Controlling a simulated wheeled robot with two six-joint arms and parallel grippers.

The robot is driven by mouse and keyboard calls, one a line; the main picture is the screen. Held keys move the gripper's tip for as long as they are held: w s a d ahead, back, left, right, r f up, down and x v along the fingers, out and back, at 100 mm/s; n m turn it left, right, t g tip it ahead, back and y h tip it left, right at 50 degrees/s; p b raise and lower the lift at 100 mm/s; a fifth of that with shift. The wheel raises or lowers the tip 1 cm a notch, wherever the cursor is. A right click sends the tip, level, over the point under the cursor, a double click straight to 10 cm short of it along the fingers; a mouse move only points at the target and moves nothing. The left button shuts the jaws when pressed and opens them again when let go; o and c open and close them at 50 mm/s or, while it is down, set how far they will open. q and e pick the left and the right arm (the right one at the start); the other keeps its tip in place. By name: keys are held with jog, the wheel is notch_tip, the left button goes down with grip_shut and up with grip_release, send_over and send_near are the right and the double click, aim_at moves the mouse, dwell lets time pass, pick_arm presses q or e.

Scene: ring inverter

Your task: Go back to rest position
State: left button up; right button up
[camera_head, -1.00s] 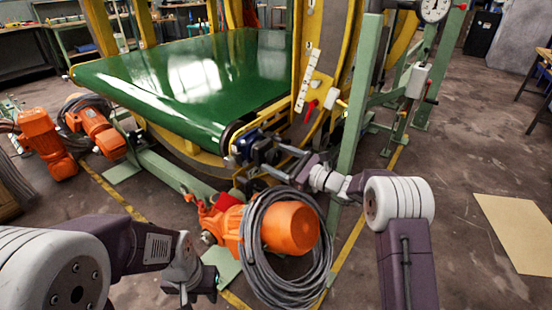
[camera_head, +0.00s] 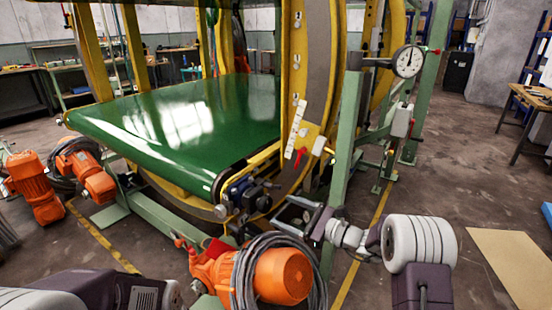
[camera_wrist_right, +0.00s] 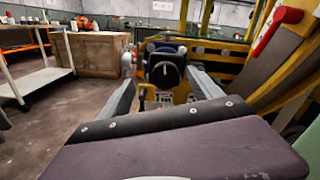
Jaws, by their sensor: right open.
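My right gripper (camera_head: 284,212) is in front of the ring machine, beside its lower yellow frame. In the right wrist view its two fingers (camera_wrist_right: 166,88) are spread apart with nothing held between them. A black rotary knob on a blue body (camera_head: 250,193) sits at the near corner of the green belt. In the wrist view the black knob (camera_wrist_right: 166,70) appears between the fingers but beyond their tips, apart from them. My left arm (camera_head: 140,294) shows only at the bottom left edge; its gripper is out of frame.
The green conveyor belt (camera_head: 180,125) runs through the yellow ring (camera_head: 305,100). A green post (camera_head: 345,150) with a dial gauge (camera_head: 407,61) stands close to my right arm. An orange motor (camera_head: 282,276) with coiled cable is below. Floor at the right is open around a cardboard sheet (camera_head: 510,262).

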jog(key=s+a+r+n+g+y, duration=0.1)
jog(key=s+a+r+n, duration=0.1)
jog(key=s+a+r, duration=0.15)
jog(key=s+a+f+n+g+h, duration=0.1)
jog(key=s+a+f+n+g, duration=0.15)
jog(key=s, duration=0.35)
jog(key=s+a+f+n+g+h, duration=0.1)
jog(key=s+a+n+g+h, duration=0.2)
jog(key=s, duration=0.4)
jog(key=s+d+f+n+g+h, duration=0.4)
jog(key=s+d+f+n+h, duration=0.3)
jog(key=s+d+f, duration=0.5)
jog(key=s+d+f+n+h, duration=0.3)
jog(key=d+n+h, duration=0.25)
jog(key=d, duration=0.25)
notch_tip(320, 180, up, 33)
jog(key=w+n+t+p, duration=0.1)
jog(key=w+p, duration=0.1)
jog(key=p, duration=3)
jog(key=shift+d+f+y+p, duration=0.2)
jog(key=shift+d+y+p, duration=0.1)
jog(key=shift+y+p, duration=0.05)
